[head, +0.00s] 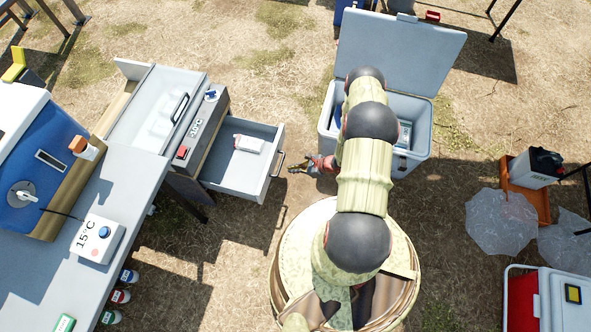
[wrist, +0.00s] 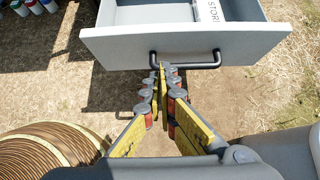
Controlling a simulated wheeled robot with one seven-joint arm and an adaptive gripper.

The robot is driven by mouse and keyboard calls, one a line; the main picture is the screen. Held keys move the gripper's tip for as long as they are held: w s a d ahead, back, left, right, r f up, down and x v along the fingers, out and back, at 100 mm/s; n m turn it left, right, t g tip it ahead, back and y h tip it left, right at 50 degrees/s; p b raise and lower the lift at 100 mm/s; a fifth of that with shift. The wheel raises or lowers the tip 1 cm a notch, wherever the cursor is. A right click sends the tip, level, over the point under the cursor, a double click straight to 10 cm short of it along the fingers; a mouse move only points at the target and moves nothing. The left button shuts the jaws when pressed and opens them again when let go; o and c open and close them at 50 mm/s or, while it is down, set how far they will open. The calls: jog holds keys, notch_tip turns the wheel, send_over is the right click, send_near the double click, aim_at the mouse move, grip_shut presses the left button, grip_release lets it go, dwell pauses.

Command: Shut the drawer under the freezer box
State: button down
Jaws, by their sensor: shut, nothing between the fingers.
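The drawer (head: 240,165) is grey and stands pulled out to the right from under the freezer box (head: 158,112). A white labelled item (head: 248,143) lies inside it. The drawer's front (wrist: 250,46) carries a dark bar handle (wrist: 185,60), which also shows in the head view (head: 278,165). My gripper (head: 293,168) is shut and empty, just right of the drawer front. In the wrist view its fingertips (wrist: 163,68) are together at the handle bar, near its left half. I cannot tell whether they touch it.
A control panel (head: 195,130) with a red switch sits beside the freezer lid. A grey table (head: 45,275) is at the left with a temperature box (head: 97,238) and a blue cooler (head: 35,165). An open cool box (head: 398,60) stands behind my arm. Bare ground lies below the drawer.

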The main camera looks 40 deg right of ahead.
aim_at(270, 170)
jog(key=shift+w+a+f+b, duration=0.35)
jog(key=shift+w+a+f, duration=0.25)
jog(key=shift+w+a, duration=0.35)
jog(key=shift+w+a+f+b, duration=0.4)
jog(key=shift+w+a+f, duration=0.25)
jog(key=shift+w, duration=0.5)
jog(key=shift+w+a+f+b, duration=0.35)
jog(key=shift+w+a+f, duration=0.2)
jog(key=shift+w+a, duration=0.4)
jog(key=shift+w, duration=0.15)
